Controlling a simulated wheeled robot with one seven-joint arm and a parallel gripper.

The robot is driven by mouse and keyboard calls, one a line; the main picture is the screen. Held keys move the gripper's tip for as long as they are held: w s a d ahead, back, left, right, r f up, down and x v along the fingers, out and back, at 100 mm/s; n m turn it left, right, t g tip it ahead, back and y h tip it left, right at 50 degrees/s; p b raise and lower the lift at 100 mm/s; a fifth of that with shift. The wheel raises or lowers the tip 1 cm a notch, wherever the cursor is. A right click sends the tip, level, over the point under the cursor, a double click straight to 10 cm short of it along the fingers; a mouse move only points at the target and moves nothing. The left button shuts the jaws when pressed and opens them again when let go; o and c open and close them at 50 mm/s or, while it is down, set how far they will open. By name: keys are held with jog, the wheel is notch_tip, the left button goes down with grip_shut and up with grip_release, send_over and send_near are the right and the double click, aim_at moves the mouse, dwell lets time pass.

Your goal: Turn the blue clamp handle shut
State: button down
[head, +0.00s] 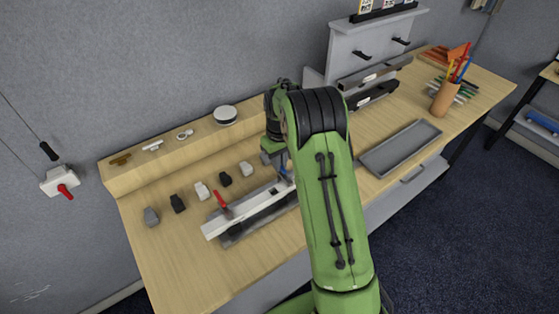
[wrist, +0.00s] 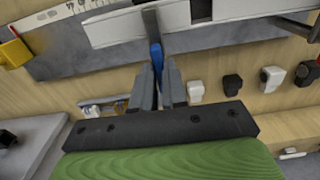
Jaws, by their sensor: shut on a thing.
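The blue clamp handle (wrist: 155,55) is between the fingers of my gripper (wrist: 159,75) in the wrist view, and the fingers are shut on it. The handle joins a grey metal lever (wrist: 151,22) at the white rail (wrist: 115,26). In the head view the blue handle (head: 284,165) shows only as a small patch beside my gripper (head: 283,172), and my green arm hides most of the right part of the fixture. The white rail (head: 222,226) lies on a grey base plate. A red handle (head: 221,199) stands at the rail's left part.
Several black, white and grey small blocks (head: 201,190) stand in a row behind the rail. A raised wooden shelf (head: 140,172) runs along the wall. A grey tray (head: 400,146) and a pencil cup (head: 445,99) are on the right. The table's front left is bare.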

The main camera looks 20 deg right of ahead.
jog(key=shift+w+r, duration=0.1)
jog(key=c, duration=1.2)
grip_release()
jog(key=shift+o, duration=0.2)
notch_tip(320, 180, up, 16)
jog(key=p, duration=0.2)
